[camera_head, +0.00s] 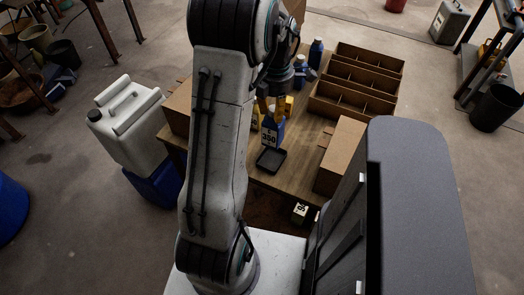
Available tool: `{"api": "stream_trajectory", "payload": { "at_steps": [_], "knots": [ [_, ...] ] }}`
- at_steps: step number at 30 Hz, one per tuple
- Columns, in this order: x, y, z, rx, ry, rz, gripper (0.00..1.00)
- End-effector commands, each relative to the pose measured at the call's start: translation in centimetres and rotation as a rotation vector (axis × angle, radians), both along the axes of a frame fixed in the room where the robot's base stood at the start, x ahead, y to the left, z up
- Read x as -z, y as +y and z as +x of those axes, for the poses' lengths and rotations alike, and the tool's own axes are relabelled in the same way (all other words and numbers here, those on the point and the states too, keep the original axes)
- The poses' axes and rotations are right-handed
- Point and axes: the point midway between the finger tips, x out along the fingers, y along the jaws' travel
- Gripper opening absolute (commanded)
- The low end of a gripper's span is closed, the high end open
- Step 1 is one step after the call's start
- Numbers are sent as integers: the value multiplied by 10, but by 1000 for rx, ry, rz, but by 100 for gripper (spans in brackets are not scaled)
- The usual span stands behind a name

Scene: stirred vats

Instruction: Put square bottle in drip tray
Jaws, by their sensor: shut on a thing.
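The square bottle (270,138), blue with a white numbered label, is upright near the middle of the wooden table. My gripper (270,112) comes down on it from above and is shut on its top. The drip tray (270,161), a shallow black square tray, lies on the table just in front of the bottle. In the picture the bottle's lower end meets the tray's far edge. I cannot tell whether it touches the tray or hangs above it. My arm hides part of the table to the left.
Brown divided boxes (356,82) fill the table's back right. A cardboard box (340,155) stands right of the tray. A dark blue bottle (316,53) and small yellow things (289,104) stand behind. A white jerrycan (127,122) is left of the table.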

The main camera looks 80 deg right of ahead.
Motion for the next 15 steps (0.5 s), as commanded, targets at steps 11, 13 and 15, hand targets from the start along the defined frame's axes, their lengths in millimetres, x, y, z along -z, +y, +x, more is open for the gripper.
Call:
{"api": "stream_trajectory", "payload": {
  "at_steps": [11,13,15],
  "knots": [
    [50,1,-3,8,0,2,0],
    [56,1,-3,8,0,1,0],
    [59,1,-3,8,0,1,0]
  ]
}}
